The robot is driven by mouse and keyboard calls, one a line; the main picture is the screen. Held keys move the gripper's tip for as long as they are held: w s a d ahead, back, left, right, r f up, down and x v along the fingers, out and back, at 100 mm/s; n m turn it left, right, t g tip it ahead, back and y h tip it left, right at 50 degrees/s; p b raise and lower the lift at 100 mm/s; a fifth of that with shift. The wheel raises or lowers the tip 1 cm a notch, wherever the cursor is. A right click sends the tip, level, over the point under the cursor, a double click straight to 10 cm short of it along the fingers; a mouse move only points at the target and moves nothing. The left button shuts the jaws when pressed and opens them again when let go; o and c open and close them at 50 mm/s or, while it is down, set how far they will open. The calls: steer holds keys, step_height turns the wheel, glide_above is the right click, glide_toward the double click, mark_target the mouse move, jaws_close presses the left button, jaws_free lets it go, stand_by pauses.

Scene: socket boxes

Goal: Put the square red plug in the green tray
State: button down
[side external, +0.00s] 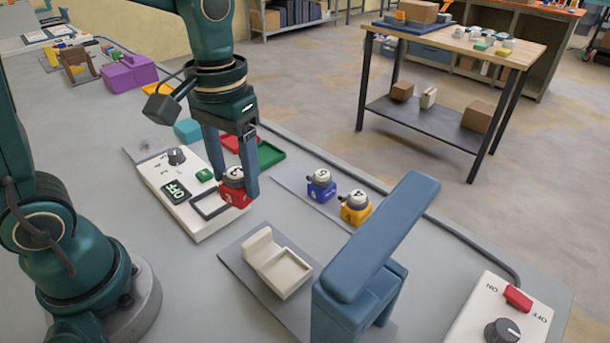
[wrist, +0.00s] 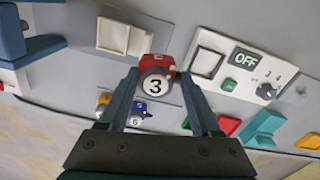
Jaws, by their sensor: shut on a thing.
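The square red plug (side external: 235,197) has a round grey top marked 3. My gripper (side external: 236,184) is shut on it, one finger on each side. In the wrist view, the red plug (wrist: 156,62) sits between the fingertips (wrist: 158,76). It appears beside the square black-framed socket of the white panel; its exact height is hard to tell. The green tray (side external: 270,155) lies behind the gripper in the side view, partly hidden by a finger. In the wrist view, a bit of the green tray (wrist: 187,123) shows beside the right finger.
A blue plug (side external: 321,190) and a yellow plug (side external: 355,212) stand right of my gripper. A red tray (side external: 232,144) and a teal block (side external: 188,131) are near the green tray. The white panel (side external: 205,225) reads OFF. A blue arch-shaped fixture (side external: 385,240) stands in front.

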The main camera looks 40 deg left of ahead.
steer(key=shift+w+a+r, duration=0.1)
steer(key=shift+a+r, duration=0.3)
steer(key=shift+a, duration=0.2)
steer(key=shift+a+r, duration=0.35)
steer(key=shift+a, duration=0.25)
steer(key=w+a+f+n, duration=0.3)
steer(key=w+a+n, duration=0.1)
steer(key=w+n, duration=0.1)
steer(key=w+a+f+n, duration=0.2)
steer(key=w+a+n, duration=0.3)
steer(key=w, duration=0.1)
steer(key=w+a+f+n, duration=0.3)
steer(key=w+a+n, duration=0.2)
steer(key=shift+w+a+f, duration=0.2)
steer(key=shift+w+f, duration=0.05)
steer(key=shift+f, duration=0.1)
steer(key=shift+w+a+f+n, duration=0.1)
steer(key=shift+a+f+n, duration=0.25)
steer(key=shift+f+n, duration=0.05)
steer(key=shift+f, duration=1.1)
steer(key=shift+f, duration=0.1)
